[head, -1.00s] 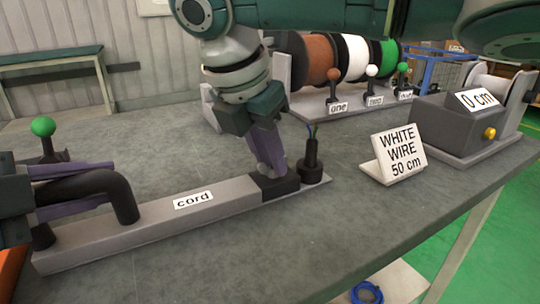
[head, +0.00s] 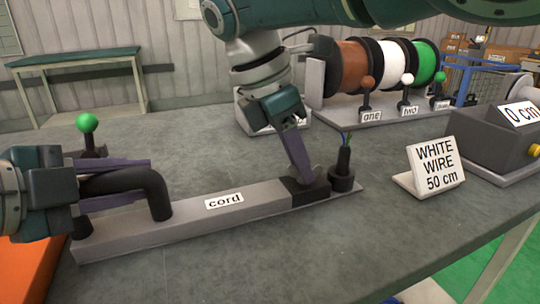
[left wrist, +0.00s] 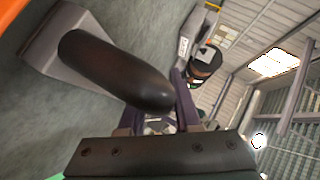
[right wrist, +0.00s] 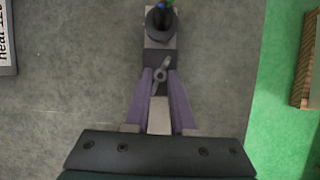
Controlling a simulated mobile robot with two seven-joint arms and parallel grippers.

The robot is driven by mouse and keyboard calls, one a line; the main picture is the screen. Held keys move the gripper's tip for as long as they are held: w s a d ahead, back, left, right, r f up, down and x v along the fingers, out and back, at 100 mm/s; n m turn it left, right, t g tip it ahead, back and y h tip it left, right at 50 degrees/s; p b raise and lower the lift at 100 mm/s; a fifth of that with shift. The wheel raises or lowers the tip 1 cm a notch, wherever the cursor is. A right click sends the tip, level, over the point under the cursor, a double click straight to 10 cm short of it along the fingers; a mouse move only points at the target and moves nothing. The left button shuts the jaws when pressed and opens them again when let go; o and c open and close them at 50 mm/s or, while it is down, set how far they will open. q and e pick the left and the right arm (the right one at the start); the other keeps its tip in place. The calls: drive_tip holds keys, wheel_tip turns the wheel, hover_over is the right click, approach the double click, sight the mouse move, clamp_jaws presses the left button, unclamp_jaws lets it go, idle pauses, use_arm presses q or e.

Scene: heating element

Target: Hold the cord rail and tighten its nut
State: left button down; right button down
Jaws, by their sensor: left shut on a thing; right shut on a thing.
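The grey cord rail (head: 185,222) lies on the table, labelled "cord", with a black arched handle (head: 155,190) at its left end. My left gripper (head: 146,183) is shut on this handle; the handle also shows large in the left wrist view (left wrist: 115,72). A small grey wing nut (right wrist: 160,76) sits at the rail's other end, beside the black cord plug (head: 343,170). My right gripper (right wrist: 159,73) points down over the rail, shut on the nut, with a purple finger on each side.
A "WHITE WIRE 50 cm" sign (head: 436,166) stands right of the rail. Wire spools (head: 394,62) stand behind on a rack. A grey box marked "0 cm" (head: 495,138) is at far right. A green-knobbed lever (head: 88,124) stands behind my left gripper. The table front is clear.

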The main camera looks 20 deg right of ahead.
drive_tip(key=shift+s, duration=0.1)
idle(0.3)
drive_tip(key=c, duration=0.8)
unclamp_jaws()
drive_tip(key=shift+o, duration=0.2)
drive_tip(key=v, duration=0.7)
drive_tip(key=shift+r, duration=0.25)
drive_tip(key=shift+a, duration=0.15)
